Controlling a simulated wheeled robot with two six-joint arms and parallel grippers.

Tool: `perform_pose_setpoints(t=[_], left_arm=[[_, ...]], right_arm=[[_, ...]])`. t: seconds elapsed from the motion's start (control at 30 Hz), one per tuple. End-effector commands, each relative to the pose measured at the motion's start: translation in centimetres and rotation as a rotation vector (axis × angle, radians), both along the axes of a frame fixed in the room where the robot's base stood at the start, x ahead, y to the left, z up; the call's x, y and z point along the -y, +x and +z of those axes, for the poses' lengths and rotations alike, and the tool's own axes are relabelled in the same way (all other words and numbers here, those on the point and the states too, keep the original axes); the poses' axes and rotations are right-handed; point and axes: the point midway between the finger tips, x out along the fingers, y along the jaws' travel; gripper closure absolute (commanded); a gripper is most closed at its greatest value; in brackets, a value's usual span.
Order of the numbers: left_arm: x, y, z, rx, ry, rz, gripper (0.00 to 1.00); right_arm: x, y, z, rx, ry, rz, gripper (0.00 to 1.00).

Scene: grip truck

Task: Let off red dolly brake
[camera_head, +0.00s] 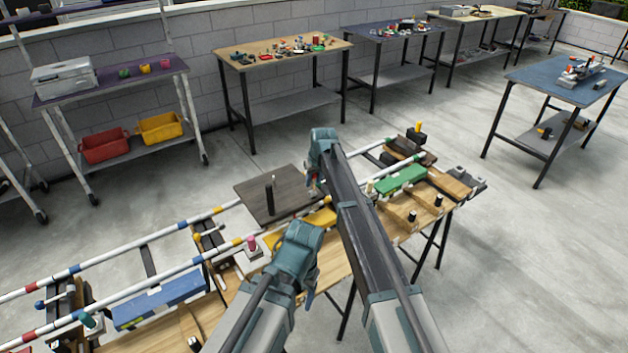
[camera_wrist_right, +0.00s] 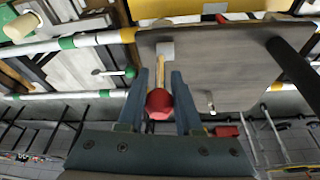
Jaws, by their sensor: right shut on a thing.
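The dolly (camera_head: 258,205) is a dark flat platform on striped rails, with a black upright post (camera_head: 270,190). In the right wrist view the dolly board (camera_wrist_right: 220,75) fills the upper right. A pale yellow lever (camera_wrist_right: 160,72) ending in a red ball knob (camera_wrist_right: 159,103) stands at its edge. My right gripper (camera_wrist_right: 160,82) has one finger on each side of the lever and knob and is shut on it. In the head view my right gripper (camera_head: 316,180) is at the dolly's right edge and hides the knob. My left gripper (camera_head: 309,292) hangs over the bench; its fingers are mostly hidden.
Striped rails (camera_head: 150,255) run along the wooden bench (camera_head: 335,262). A blue block (camera_head: 160,300), yellow piece (camera_head: 318,218) and green block (camera_head: 402,180) lie along it. A shelf cart (camera_head: 110,85) and several tables stand behind. The floor at right is open.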

Motion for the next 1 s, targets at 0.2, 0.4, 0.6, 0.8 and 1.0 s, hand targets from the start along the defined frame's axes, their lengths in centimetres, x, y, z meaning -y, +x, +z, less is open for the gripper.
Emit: perform_pose_setpoints(t=[0.2, 0.4, 0.6, 0.8, 1.0], left_arm=[[0.0, 0.0, 0.0, 0.000, 0.000, 0.000, 0.34], [0.0, 0.0, 0.0, 0.000, 0.000, 0.000, 0.34], [0.0, 0.0, 0.0, 0.000, 0.000, 0.000, 0.34], [0.0, 0.0, 0.1, 0.000, 0.000, 0.000, 0.34], [0.0, 0.0, 1.2, 0.000, 0.000, 0.000, 0.34]], right_arm=[[0.0, 0.0, 0.0, -0.002, -0.001, 0.001, 1.00], [0.0, 0.0, 0.0, -0.001, 0.000, 0.001, 0.48], [0.0, 0.0, 0.0, 0.000, 0.001, 0.001, 0.41], [0.0, 0.0, 0.1, 0.000, 0.000, 0.000, 0.41], [0.1, -0.3, 1.2, 0.000, 0.000, 0.000, 0.41]])
